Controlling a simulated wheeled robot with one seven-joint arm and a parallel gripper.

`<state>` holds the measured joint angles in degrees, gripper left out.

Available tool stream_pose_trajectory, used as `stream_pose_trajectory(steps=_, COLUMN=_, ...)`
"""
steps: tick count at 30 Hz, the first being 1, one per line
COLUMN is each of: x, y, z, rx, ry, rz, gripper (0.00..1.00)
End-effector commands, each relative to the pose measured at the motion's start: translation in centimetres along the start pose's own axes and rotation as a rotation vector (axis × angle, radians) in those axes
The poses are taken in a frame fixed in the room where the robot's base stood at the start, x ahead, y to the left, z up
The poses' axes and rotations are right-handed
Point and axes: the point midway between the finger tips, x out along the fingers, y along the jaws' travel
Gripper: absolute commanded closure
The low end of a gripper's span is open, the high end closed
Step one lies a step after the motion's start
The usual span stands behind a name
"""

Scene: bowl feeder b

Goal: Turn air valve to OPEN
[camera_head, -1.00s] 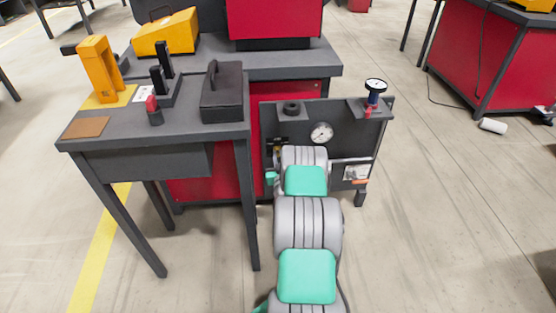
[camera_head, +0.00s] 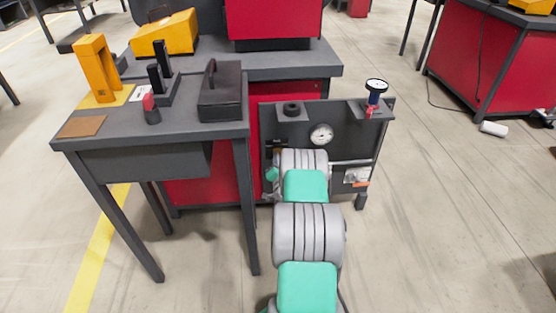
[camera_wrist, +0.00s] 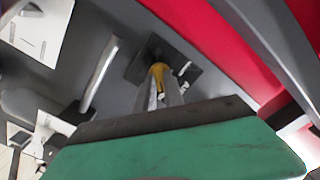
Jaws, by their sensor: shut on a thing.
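The air valve's yellow handle (camera_wrist: 158,70) shows in the wrist view in front of a dark square plate (camera_wrist: 188,52) on the grey panel. My gripper (camera_wrist: 162,88) has its two pale fingers closed around the handle, one on each side. The fingers hide part of the handle, and I cannot read its OPEN or shut position. In the head view the grey panel (camera_head: 348,125) stands beyond my arm with a round gauge (camera_head: 321,134). My arm hides the valve and my fingertips there.
A silver pipe (camera_wrist: 98,75) and a white label (camera_wrist: 40,30) are on the panel beside the valve. A dark table (camera_head: 190,131) with a black toolbox (camera_head: 221,97) stands close to the left of my arm.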

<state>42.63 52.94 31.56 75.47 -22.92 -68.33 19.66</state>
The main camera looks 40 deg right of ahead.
Motion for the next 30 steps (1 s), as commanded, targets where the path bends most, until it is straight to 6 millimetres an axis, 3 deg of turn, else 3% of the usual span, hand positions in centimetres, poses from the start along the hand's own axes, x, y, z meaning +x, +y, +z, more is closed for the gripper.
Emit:
stream_pose_trajectory(steps=21, x=0.29, y=-0.44, z=-0.19, rx=0.086, ry=0.003, rz=-0.009, gripper=1.0)
stream_pose_trajectory(steps=22, x=0.29, y=-0.44, z=-0.19, rx=0.086, ry=0.003, rz=-0.009, gripper=0.86)
stream_pose_trajectory(steps=30, x=0.15, y=-0.01, z=-0.29, rx=0.084, ry=0.004, rz=-0.002, gripper=0.65)
